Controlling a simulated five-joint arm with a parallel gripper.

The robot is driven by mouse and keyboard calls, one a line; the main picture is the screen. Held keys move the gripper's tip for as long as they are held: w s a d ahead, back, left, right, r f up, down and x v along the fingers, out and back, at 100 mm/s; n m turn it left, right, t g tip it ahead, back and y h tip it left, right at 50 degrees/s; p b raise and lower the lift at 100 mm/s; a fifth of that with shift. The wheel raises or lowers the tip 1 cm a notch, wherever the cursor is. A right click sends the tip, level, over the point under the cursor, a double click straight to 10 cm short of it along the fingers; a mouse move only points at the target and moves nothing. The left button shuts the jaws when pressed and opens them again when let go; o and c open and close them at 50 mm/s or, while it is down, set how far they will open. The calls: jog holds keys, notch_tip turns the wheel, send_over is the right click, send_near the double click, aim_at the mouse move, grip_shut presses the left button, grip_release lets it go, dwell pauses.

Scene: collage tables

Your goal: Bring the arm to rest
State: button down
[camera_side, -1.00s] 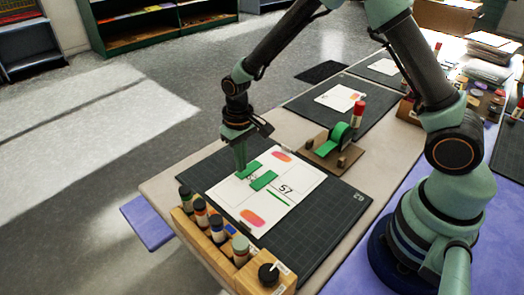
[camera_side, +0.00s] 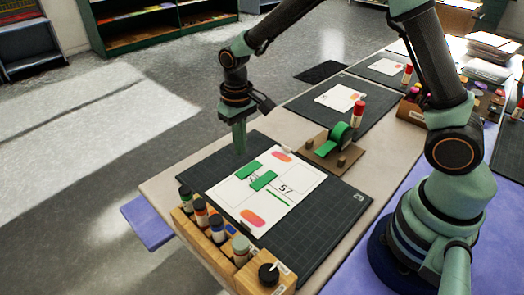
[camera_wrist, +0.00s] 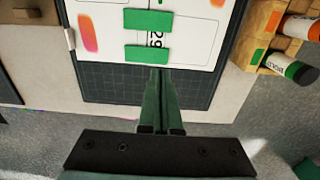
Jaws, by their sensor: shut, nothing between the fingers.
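My gripper (camera_side: 240,150) is shut and empty. It hangs above the far left edge of the dark cutting mat (camera_side: 325,213), clear of the paper. In the wrist view its closed fingers (camera_wrist: 156,72) point at the mat and the sheet's edge. A white sheet (camera_side: 226,196) lies on the mat. It carries two green pieces, one (camera_side: 263,180) in the middle and one (camera_side: 247,168) beside it, plus orange-pink printed patches and the digits 57. Both green pieces also show in the wrist view, one (camera_wrist: 148,20) above the other (camera_wrist: 147,54).
A wooden rack (camera_side: 190,228) with several bottles stands along the near left edge. A green tape roll on its dispenser (camera_side: 325,152) stands behind the sheet to the right. A red-capped glue stick (camera_side: 357,115) stands beyond it. Floor is open to the left.

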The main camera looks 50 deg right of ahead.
jog(key=shift+r, duration=0.1)
jog(key=s+d+r+t, duration=0.2)
jog(key=s+d+r, duration=0.2)
jog(key=s+r, duration=0.3)
jog(key=s+d+r+t, duration=0.3)
jog(key=s+r, duration=0.3)
jog(key=r, duration=0.3)
jog(key=shift+s+d+r+t, duration=0.3)
jog(key=shift+s+d, duration=0.1)
jog(key=shift+d, duration=0.1)
dwell(0.7)
